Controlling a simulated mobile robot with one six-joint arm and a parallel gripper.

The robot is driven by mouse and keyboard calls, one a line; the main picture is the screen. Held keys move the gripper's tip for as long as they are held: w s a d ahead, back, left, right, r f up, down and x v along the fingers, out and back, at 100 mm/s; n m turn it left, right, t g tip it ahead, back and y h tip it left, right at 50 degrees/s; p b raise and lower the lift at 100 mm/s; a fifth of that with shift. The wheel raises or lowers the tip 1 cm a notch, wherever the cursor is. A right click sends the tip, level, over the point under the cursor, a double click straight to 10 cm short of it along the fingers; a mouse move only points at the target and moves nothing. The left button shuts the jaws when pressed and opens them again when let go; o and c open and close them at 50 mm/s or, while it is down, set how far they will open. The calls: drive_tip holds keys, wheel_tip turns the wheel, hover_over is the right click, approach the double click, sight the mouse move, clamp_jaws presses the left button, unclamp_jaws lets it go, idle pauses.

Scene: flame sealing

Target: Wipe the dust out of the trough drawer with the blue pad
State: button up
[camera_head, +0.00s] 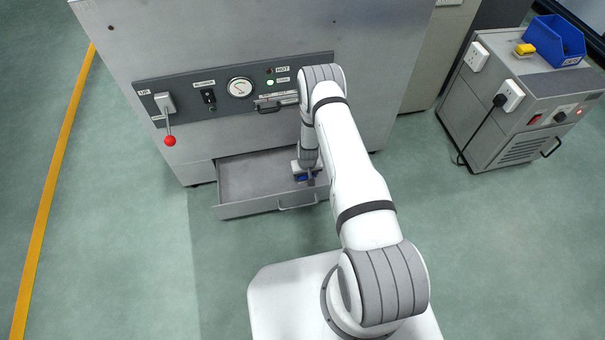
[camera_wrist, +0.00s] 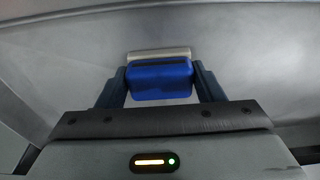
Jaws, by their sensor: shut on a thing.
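The trough drawer (camera_head: 240,178) is pulled out low on the front of the grey machine. Its grey floor looks bare on the left; I cannot make out dust for certain. My gripper (camera_head: 308,176) is down at the right part of the drawer and partly hidden by my arm. In the wrist view my gripper (camera_wrist: 161,84) is shut on the blue pad (camera_wrist: 160,88), which sits between the two dark fingers with a pale strip along its far edge. A bit of the blue pad (camera_head: 301,178) also shows in the head view. Whether it touches the drawer floor is hard to tell.
The machine panel (camera_head: 205,97) above the drawer carries a gauge, a switch and a red-knobbed lever (camera_head: 168,135). At the right a grey cabinet (camera_head: 510,105) holds a blue bin (camera_head: 556,42) and a yellow item (camera_head: 525,49). The green floor left of the drawer is clear.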

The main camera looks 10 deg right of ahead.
sight(320, 176)
drive_tip(key=shift+d+f+b, duration=0.15)
drive_tip(key=shift+d+b, duration=0.7)
drive_tip(key=shift+d, duration=0.5)
drive_tip(key=shift+w+d+r, duration=0.1)
drive_tip(key=shift+d+r, duration=0.1)
drive_tip(key=shift+d, duration=0.35)
drive_tip(key=shift+d+f+b, duration=0.2)
drive_tip(key=shift+d+b, duration=0.35)
drive_tip(key=shift+b, duration=0.45)
drive_tip(key=shift+d+b, duration=1)
drive_tip(key=shift+d, duration=0.2)
drive_tip(key=shift+d+b, duration=0.85)
drive_tip(key=shift+d, duration=0.2)
drive_tip(key=shift+d+r+b, duration=0.15)
drive_tip(key=shift+d+b, duration=0.25)
drive_tip(key=shift+d, duration=0.45)
drive_tip(key=shift+d+b, duration=0.7)
drive_tip(key=shift+d, duration=0.25)
drive_tip(key=shift+d+b, duration=0.55)
drive_tip(key=shift+d, duration=0.25)
